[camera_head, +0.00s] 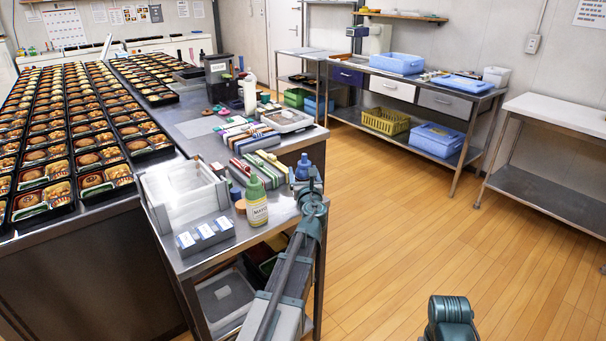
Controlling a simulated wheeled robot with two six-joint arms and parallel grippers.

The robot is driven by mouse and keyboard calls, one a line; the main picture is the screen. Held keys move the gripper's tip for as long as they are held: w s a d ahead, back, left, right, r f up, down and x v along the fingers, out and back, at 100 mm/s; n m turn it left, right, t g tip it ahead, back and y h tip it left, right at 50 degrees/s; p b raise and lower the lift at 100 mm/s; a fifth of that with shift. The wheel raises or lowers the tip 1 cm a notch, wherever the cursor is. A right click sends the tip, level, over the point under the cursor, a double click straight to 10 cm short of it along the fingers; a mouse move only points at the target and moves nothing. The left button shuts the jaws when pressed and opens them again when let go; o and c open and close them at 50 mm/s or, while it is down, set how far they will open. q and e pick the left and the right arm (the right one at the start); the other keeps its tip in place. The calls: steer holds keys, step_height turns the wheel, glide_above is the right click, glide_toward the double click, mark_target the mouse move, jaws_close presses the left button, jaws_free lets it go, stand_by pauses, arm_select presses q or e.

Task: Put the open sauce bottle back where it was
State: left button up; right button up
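A pale yellow bottle labelled MAYO (257,212), with a green top, stands upright near the front of the steel side table (215,262). A blue bottle (303,166) stands farther back to its right, partly hidden by my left gripper. I cannot tell which bottle is the open sauce bottle. My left gripper (312,185) is over the table's right edge, right of the MAYO bottle and in front of the blue bottle. Its fingers are too small and overlapped to read. A teal part of my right arm shows at the bottom right; its gripper is out of view.
White stacked trays (182,195) and a grey box with labelled cards (205,236) stand left of the MAYO bottle. Striped packs (262,168) lie behind. Rows of bento trays (88,158) fill the left table. The wooden floor at right is clear.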

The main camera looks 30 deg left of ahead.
arm_select(q)
steer(key=shift+o, duration=1.2)
steer(key=shift+r, duration=0.3)
steer(key=v, duration=1.2)
steer(key=shift+f, duration=0.15)
